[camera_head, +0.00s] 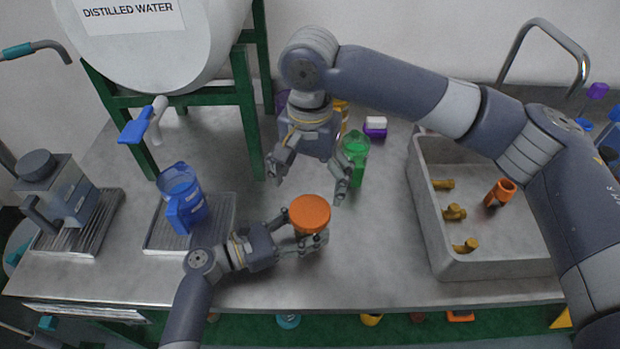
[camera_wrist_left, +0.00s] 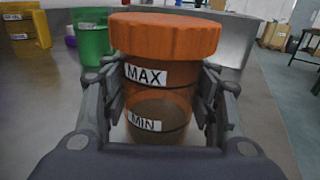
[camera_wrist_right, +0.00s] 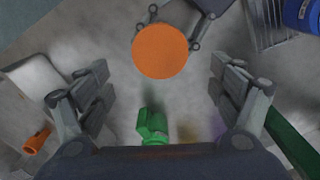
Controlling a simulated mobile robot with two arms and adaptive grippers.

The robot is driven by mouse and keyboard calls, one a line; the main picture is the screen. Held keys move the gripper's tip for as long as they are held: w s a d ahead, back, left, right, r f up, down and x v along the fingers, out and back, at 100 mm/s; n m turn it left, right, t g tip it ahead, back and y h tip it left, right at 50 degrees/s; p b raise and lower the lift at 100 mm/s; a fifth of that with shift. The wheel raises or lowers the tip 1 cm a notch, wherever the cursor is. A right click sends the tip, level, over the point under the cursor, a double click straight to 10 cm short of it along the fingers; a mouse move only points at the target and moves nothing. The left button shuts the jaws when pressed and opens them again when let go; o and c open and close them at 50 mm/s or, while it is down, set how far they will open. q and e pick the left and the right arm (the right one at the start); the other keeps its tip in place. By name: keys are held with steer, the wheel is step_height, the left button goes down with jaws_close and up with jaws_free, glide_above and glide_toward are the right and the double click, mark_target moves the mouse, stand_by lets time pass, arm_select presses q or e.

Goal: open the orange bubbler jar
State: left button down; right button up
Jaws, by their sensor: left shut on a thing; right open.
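The orange bubbler jar stands upright on the steel bench, with its orange lid (camera_head: 310,213) on top. In the left wrist view its clear orange body (camera_wrist_left: 160,105) shows MAX and MIN labels under the lid (camera_wrist_left: 165,36). My left gripper (camera_head: 312,245) is shut around the jar's body from the left, below the lid. My right gripper (camera_head: 309,186) is open and empty above and behind the jar, its fingers pointing down and spread. In the right wrist view the lid (camera_wrist_right: 160,51) lies ahead between the open fingers, apart from them.
A green container (camera_head: 355,157) stands behind right of the jar, close to my right gripper. A blue jug (camera_head: 181,197) is on a tray at left. A grey sink (camera_head: 430,225) at right holds brown fittings and an orange piece (camera_head: 501,191). The bench's front middle is clear.

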mark_target(310, 210)
steer(key=m, duration=0.8)
steer(key=shift+m, duration=0.4)
steer(key=shift+f, duration=4)
